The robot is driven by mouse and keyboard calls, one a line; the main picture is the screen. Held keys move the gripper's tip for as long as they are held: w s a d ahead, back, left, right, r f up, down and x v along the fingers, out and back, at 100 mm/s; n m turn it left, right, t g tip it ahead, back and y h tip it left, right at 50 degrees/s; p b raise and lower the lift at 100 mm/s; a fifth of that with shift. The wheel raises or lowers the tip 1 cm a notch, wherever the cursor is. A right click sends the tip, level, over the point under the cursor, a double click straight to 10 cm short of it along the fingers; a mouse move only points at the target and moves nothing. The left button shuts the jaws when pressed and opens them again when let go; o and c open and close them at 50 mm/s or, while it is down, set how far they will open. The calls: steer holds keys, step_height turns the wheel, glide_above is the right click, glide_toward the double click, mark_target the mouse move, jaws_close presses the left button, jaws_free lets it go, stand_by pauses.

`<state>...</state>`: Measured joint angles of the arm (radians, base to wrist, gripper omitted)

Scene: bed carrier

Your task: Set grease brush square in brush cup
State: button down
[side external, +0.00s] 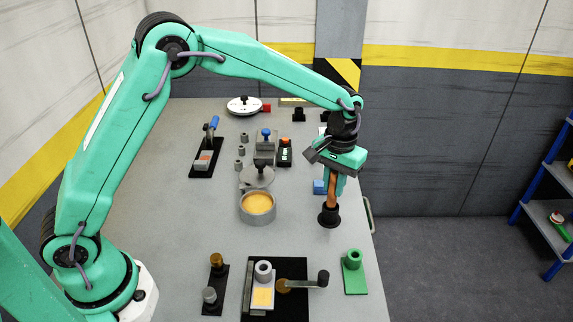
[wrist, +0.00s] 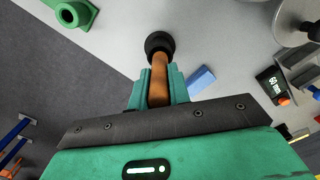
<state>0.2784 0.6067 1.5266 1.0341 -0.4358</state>
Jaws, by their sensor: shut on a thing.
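The grease brush (side external: 332,190) has an orange-brown handle and a wide black head. It hangs head down, close to upright, near the table's right edge. My gripper (side external: 338,180) is shut on the handle. In the wrist view the handle (wrist: 159,78) runs between the green fingers (wrist: 158,90), with the black head beyond them. I cannot tell if the head touches the table. The green round cup on a flat green base (side external: 353,262), which looks like the brush cup, stands apart from the brush, nearer the front. It shows at the top left of the wrist view (wrist: 74,14).
A round tin of orange grease (side external: 258,207) stands left of the brush. A black fixture with a crank (side external: 300,282) lies left of the green cup. The table between brush and cup is clear.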

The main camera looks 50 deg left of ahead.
steer(key=c, duration=1.2)
jaws_free()
steer(key=shift+c, duration=0.2)
steer(key=shift+r, duration=0.1)
steer(key=shift+w+r, duration=0.1)
steer(key=shift+r, duration=3.65)
